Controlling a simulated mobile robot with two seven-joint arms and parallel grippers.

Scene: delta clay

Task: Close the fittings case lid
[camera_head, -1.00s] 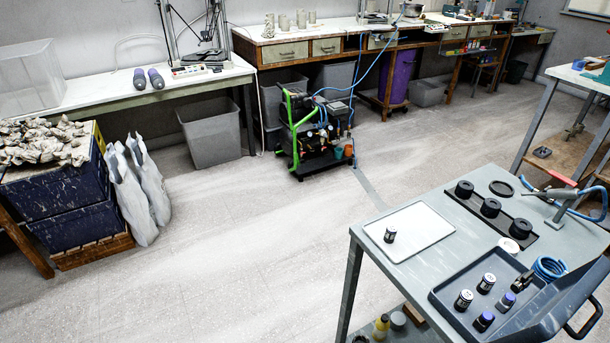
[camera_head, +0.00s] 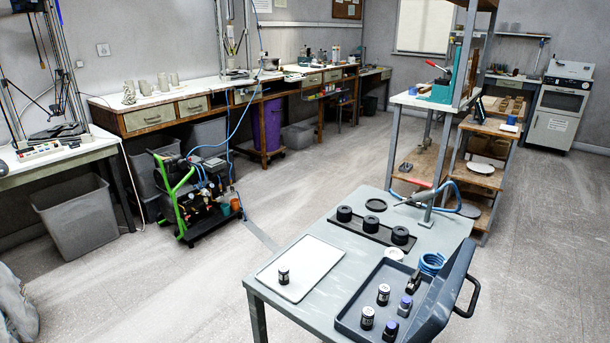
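The fittings case is a blue-grey tray (camera_head: 350,316) at the front right of a grey table. Its lid (camera_head: 442,298) stands open and tilted on the right side, with a black handle (camera_head: 472,298) on its outer side. Inside the case are several small dark fittings with white or purple-blue tops, such as one with a white top (camera_head: 383,294), and a coil of blue hose (camera_head: 431,262) lies at its back end. Neither of my grippers is in view.
The grey table (camera_head: 330,222) also holds a white tray (camera_head: 300,258) with one fitting, a black rack (camera_head: 360,232) and a tool on a stand. Open floor (camera_head: 190,290) lies left of the table. A green-handled cart (camera_head: 195,195) stands behind it. A wooden shelf unit (camera_head: 480,170) stands at the back right.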

